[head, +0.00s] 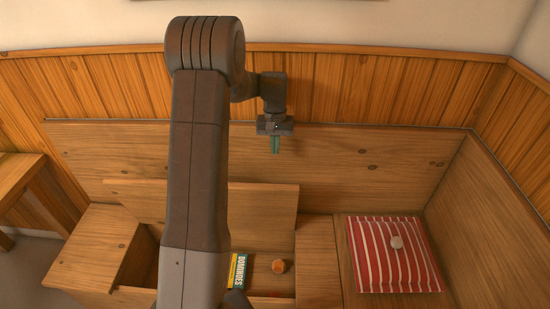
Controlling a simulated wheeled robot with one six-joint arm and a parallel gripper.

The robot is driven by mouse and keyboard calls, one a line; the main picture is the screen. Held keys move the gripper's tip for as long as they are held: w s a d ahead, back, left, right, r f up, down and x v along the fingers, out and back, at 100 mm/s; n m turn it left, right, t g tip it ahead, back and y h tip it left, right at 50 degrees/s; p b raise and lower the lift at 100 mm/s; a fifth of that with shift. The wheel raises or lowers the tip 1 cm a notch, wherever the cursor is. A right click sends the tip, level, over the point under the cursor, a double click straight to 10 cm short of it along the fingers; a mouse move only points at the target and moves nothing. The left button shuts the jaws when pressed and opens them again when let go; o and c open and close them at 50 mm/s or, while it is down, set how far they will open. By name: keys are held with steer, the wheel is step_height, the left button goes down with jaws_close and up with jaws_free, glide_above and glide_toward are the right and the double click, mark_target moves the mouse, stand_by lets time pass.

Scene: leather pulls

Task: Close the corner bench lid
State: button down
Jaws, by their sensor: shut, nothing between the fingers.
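The corner bench lid (265,215) is a wooden panel that stands raised, leaning toward the bench's backrest (360,160). Part of the lid is hidden behind my arm. Below it the storage box is open, and a Dominoes box (240,270) and an orange round thing (279,266) show inside. My gripper (275,150) points down with its greenish fingers shut and empty. In the head view it is above the right part of the lid's top edge, in front of the backrest. I see no contact with the lid; its exact depth is hard to tell.
A red-and-white striped cushion (380,265) with a small pale round thing (397,242) on it lies on the seat at the right. A wooden table (18,175) stands at the far left. Wood panelling closes off the back and right side.

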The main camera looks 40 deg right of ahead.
steer(key=s+a+f+p, duration=0.1)
steer(key=s+a+f, duration=0.2)
steer(key=f, duration=0.6)
steer(key=shift+s+f+p, duration=0.35)
steer(key=shift+s+f, duration=0.05)
steer(key=shift+d+f, duration=0.1)
